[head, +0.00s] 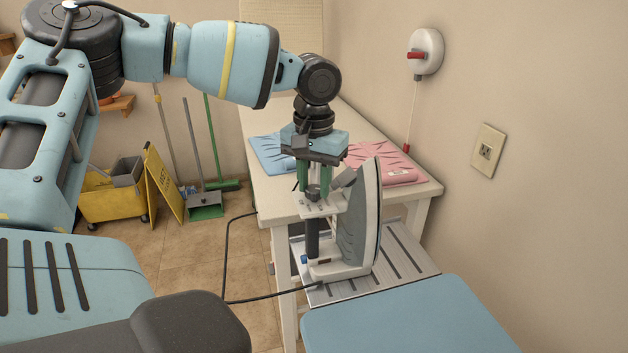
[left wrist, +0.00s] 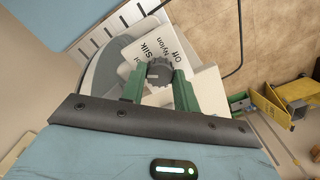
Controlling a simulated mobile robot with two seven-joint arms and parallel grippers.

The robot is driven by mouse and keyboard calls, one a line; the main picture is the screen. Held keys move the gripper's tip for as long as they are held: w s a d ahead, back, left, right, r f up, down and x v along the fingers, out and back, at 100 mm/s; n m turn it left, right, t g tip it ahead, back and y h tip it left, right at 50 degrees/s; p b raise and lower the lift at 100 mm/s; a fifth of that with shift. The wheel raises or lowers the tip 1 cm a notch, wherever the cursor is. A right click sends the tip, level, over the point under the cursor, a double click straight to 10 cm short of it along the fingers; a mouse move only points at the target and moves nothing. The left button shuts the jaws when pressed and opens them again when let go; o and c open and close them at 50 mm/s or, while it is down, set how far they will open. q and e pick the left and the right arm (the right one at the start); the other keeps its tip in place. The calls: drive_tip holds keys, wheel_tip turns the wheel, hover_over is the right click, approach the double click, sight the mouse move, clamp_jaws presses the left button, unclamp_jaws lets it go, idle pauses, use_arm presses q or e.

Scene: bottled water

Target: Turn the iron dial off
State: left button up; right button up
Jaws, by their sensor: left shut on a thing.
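The grey and white iron (head: 358,225) stands upright on its heel on a slatted metal rest. Its white dial plate, with the words Off, Nylon and Silk, shows in the left wrist view (left wrist: 150,48). The dark ridged dial (left wrist: 160,72) sits between the two green fingers of my left gripper (left wrist: 160,88). In the head view my left gripper (head: 314,190) points down onto the dial from above. It is shut on the dial. The dial's pointer setting is too small to tell. My right gripper is not in view.
A white table (head: 270,205) behind the iron bears a blue folded cloth (head: 270,154) and a pink one (head: 400,175). A blue ironing board (head: 410,320) lies in front. A black cord (head: 228,260) loops left of the iron. A yellow mop bucket (head: 110,200) stands back left.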

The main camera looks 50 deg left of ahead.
use_arm(q)
drive_tip(key=m, duration=0.4)
drive_tip(key=shift+p, duration=0.35)
drive_tip(key=m, duration=0.3)
drive_tip(key=shift+m, duration=0.3)
drive_tip(key=m, duration=0.4)
drive_tip(key=shift+m, duration=0.3)
drive_tip(key=m, duration=0.3)
drive_tip(key=shift+m, duration=0.3)
drive_tip(key=m, duration=0.3)
drive_tip(key=shift+m, duration=0.3)
drive_tip(key=m, duration=0.3)
drive_tip(key=shift+m, duration=0.4)
drive_tip(key=m, duration=0.6)
drive_tip(key=shift+m, duration=0.4)
